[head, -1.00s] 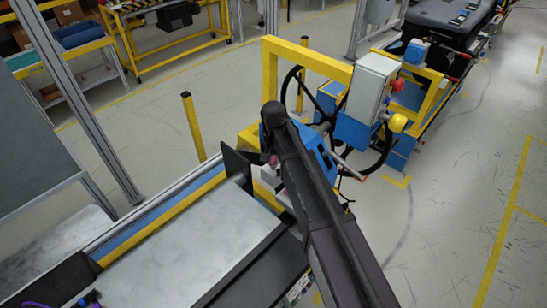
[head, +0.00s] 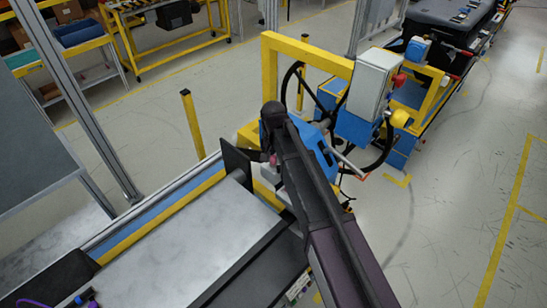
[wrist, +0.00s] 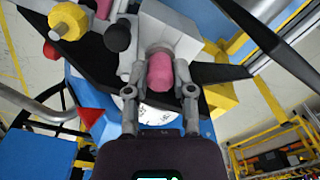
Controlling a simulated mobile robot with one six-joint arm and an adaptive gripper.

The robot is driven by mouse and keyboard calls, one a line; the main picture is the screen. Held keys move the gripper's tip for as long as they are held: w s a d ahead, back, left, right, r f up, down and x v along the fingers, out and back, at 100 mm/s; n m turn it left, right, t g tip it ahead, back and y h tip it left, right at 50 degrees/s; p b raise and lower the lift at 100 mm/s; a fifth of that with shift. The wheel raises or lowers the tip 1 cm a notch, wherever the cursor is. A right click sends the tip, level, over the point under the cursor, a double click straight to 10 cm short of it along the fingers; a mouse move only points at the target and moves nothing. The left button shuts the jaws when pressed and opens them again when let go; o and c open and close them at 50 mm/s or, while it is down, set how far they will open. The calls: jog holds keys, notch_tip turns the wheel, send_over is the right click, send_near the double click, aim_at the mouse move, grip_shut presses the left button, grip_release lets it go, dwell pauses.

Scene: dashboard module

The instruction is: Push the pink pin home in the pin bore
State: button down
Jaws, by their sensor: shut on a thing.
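The pink pin (wrist: 160,73) shows in the wrist view between the two grey fingers of my gripper (wrist: 160,82). My gripper is shut on it. The pin's far end points at a light grey block (wrist: 183,35) just beyond the fingertips. I cannot make out the pin bore or tell how deep the pin sits. In the head view a small pink patch (head: 272,159) shows beside the end of my dark arm, which hides most of the gripper.
A black plate (head: 236,160) stands upright left of my arm's end, above a grey bench top (head: 190,240). A yellow frame (head: 310,53) with a grey box (head: 371,82), black wheel and yellow knob stands beyond. The floor to the right is clear.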

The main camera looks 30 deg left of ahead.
aim_at(273, 156)
jog(key=shift+f, duration=0.15)
jog(key=shift+c, duration=2)
grip_release()
jog(key=shift+r, duration=0.2)
notch_tip(273, 156, up, 10)
jog(key=p, duration=1)
jog(key=shift+f, duration=0.1)
